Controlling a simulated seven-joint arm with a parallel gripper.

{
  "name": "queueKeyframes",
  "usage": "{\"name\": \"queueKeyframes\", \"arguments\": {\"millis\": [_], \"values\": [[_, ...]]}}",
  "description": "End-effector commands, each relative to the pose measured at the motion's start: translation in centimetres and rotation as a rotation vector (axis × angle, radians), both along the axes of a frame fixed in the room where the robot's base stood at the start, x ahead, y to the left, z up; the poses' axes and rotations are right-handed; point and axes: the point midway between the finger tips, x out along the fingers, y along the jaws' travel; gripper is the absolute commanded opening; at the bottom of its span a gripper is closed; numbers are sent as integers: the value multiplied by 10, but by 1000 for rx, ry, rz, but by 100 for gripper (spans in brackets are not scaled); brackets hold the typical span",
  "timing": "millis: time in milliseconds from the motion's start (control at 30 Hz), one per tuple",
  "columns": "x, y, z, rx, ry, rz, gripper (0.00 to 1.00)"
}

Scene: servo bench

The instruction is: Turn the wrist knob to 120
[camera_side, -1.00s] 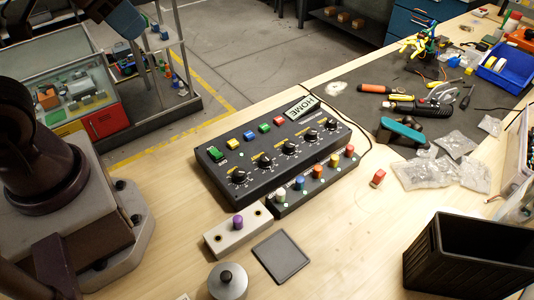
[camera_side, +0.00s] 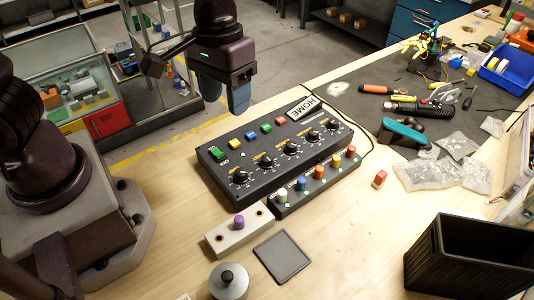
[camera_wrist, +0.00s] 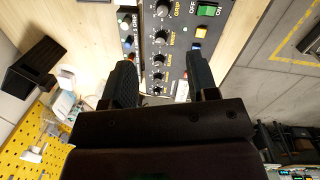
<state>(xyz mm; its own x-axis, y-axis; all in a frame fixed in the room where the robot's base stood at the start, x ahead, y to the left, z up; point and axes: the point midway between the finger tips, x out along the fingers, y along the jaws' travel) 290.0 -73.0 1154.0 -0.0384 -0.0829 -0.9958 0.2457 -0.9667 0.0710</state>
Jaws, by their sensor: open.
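The black control box (camera_side: 222,190) on the bench has a row of black knobs with white scales. The wrist knob looks like the second from the left (camera_side: 265,161), beside the end knob; in the wrist view it is the knob by the WRIST label (camera_wrist: 160,43). Its exact setting is too small to read. My gripper (camera_side: 224,98) hangs above and behind the box's left part, fingers pointing down, apart and empty, touching nothing. In the wrist view the open fingers (camera_wrist: 160,66) frame the box's knob row from above.
Colored buttons and a green switch (camera_side: 217,154) line the box's back. A smaller box with colored knobs (camera_side: 287,208) sits in front. A grey block with a purple knob (camera_side: 213,236), a dark tray (camera_side: 281,256) and a black bin (camera_side: 436,262) stand nearer.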

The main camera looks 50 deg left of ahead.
Motion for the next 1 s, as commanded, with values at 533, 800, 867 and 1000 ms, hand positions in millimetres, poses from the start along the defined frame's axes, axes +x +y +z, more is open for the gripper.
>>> {"name": "queueKeyframes", "arguments": {"millis": [533, 800, 867, 1000], "values": [[75, -10, -54, 93, -8, 730, 54], [74, -9, -90, 98, -2, 740, 54], [74, -9, -103, 98, -1, 739, 54], [74, -8, -133, 98, -3, 739, 54]]}}
